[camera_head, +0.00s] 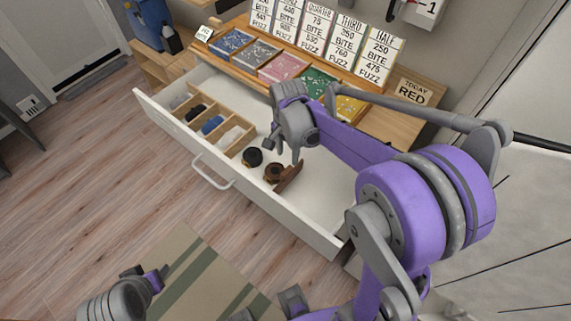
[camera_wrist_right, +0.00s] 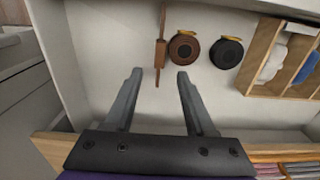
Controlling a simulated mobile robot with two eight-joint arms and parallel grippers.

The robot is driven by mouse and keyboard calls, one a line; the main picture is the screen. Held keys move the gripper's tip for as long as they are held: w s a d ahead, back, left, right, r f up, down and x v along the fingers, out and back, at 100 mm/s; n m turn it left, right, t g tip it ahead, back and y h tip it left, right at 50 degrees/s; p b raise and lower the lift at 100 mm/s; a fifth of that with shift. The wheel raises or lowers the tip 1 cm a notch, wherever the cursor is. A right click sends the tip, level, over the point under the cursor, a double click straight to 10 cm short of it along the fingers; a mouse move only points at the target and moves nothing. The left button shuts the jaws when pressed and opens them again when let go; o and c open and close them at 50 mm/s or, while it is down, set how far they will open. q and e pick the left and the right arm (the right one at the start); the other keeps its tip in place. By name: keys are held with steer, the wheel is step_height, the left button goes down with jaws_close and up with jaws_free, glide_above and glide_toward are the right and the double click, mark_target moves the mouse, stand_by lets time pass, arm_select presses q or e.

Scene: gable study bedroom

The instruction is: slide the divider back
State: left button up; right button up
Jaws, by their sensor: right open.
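The divider (camera_head: 289,178) is a thin brown wooden piece standing in the open white drawer (camera_head: 318,228), right beside a brown round roll (camera_head: 273,174). In the right wrist view the divider (camera_wrist_right: 161,50) shows as a narrow brown strip with a small block on its side, close to the brown roll (camera_wrist_right: 184,48). My right gripper (camera_head: 284,150) is open over the drawer, behind the divider. In the wrist view the near end of the divider lies between its two fingertips (camera_wrist_right: 159,74); I cannot tell the height gap.
A black roll (camera_head: 252,157) sits left of the brown one. A wooden organizer (camera_head: 233,138) with black, blue and white items fills the drawer's left part. Coloured trays and price cards (camera_head: 318,38) stand on the desk above. The drawer's right part is bare.

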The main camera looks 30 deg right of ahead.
mark_target(287, 171)
step_height(287, 171, down, 9)
steer(key=shift+f+b, duration=0.1)
steer(key=shift+b, duration=0.25)
jaws_close()
stand_by(1.3)
